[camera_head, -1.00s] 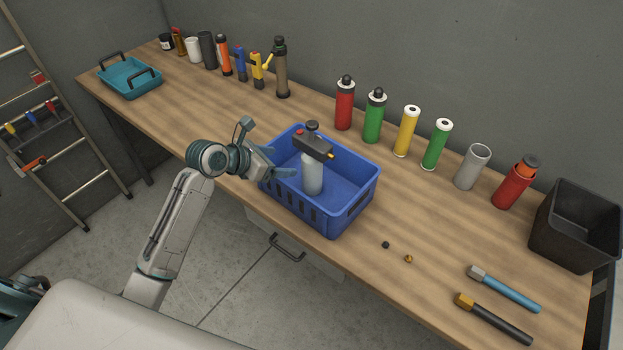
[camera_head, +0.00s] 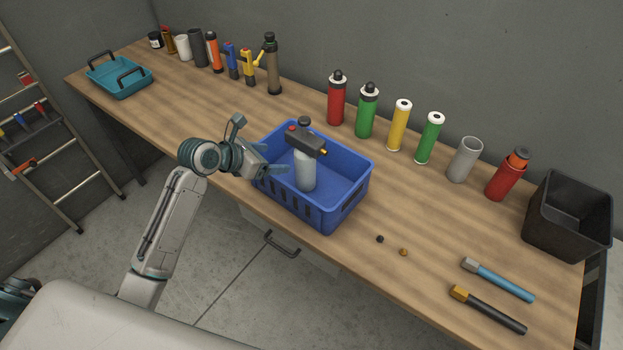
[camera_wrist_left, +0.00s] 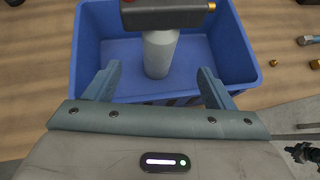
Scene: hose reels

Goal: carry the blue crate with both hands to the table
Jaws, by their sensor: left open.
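The blue crate (camera_head: 333,211) stands upright on the wooden table (camera_head: 428,222), near its front edge. A grey spray bottle with a dark head (camera_head: 305,170) stands inside the crate; it also shows in the left wrist view (camera_wrist_left: 160,52). My left gripper (camera_head: 279,171) is at the crate's left end, over or beside the rim. In the left wrist view the two fingers of my left gripper (camera_wrist_left: 158,85) are spread wide, reaching toward the crate's near wall (camera_wrist_left: 140,98), with nothing clasped between them. My right gripper is not clearly visible in the head view.
A teal tray (camera_head: 119,93) sits at the far left. Several bottles and canisters (camera_head: 367,111) line the back. A black bin (camera_head: 567,217), two hammer-like tools (camera_head: 498,280) and two small pieces (camera_head: 380,239) lie to the right. A ladder (camera_head: 50,150) leans at left.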

